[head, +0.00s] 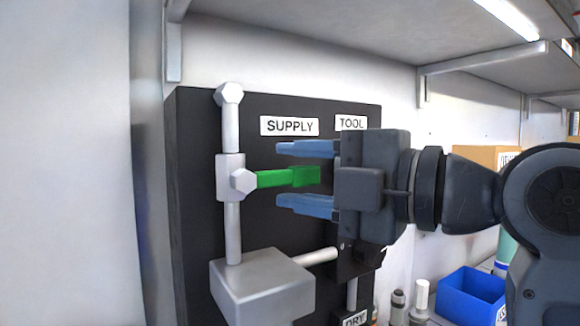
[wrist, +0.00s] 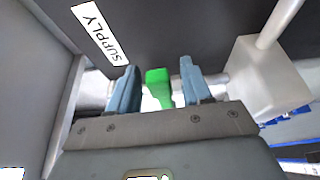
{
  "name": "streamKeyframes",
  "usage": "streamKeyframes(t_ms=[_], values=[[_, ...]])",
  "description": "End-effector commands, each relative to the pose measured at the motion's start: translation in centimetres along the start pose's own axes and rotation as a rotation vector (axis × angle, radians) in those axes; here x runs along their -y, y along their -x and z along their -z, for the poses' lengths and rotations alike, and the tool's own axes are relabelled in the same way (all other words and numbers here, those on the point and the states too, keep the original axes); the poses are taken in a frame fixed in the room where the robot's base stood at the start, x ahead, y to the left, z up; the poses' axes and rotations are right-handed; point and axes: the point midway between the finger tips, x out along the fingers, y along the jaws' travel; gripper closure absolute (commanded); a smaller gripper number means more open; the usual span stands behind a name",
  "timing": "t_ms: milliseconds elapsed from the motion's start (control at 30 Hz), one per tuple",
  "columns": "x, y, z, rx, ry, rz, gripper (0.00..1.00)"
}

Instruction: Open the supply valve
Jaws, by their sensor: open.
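The supply valve has a green lever handle (head: 288,177) that points right, level, from a white valve body (head: 236,180) on a vertical white pipe. The SUPPLY label (head: 290,126) is above it on the black panel. My gripper (head: 306,178) is open, with one blue finger above the handle and one below it in the head view. The handle's free end lies between the fingers, with gaps on both sides. In the wrist view the green handle (wrist: 159,88) shows between the two fingers (wrist: 158,85). The valve body is mostly hidden there.
A grey box (head: 262,285) sits below the valve on the pipe. The TOOL label (head: 352,123) is partly behind my gripper. A shelf (head: 400,38) hangs overhead. A blue bin (head: 468,294) and bottles stand at lower right. Left of the panel is a pale wall.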

Motion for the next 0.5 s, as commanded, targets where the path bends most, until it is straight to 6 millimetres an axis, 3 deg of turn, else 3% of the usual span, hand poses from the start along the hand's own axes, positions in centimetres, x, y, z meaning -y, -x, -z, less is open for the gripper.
streamKeyframes(t_ms=[200, 467, 500], values=[[0.0, -1.5, 0.0, 0.0, -0.001, 0.0, 0.51], [0.0, -1.6, 0.0, 0.001, -0.001, 0.0, 0.51], [0.0, -1.6, 0.0, 0.001, -0.001, 0.0, 0.55]])
